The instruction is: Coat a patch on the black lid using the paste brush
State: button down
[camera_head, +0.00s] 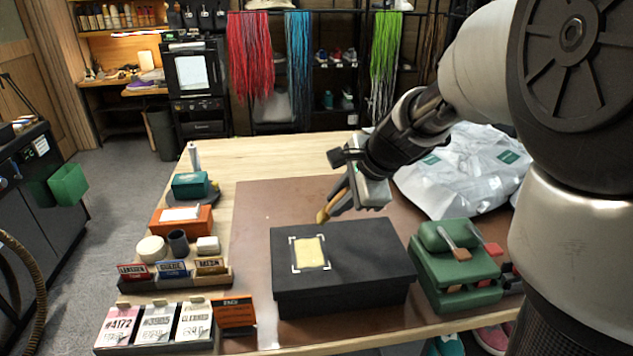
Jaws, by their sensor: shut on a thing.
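The black box with its black lid (362,250) sits on the brown mat at the middle of the table. A pale yellow patch (310,252) lies on the left part of the lid, inside white corner marks. My gripper (352,188) is above and behind the lid, pointing down. The grip itself is partly hidden by the gripper body.
A green stand (455,275) with brushes stands right of the box. Small boxes, jars (179,243) and cards (155,325) line the table's left edge. The brown mat (262,205) is bare behind and left of the box.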

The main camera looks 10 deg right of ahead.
jog(key=shift+r+p, duration=0.75)
jog(key=shift+r, duration=0.45)
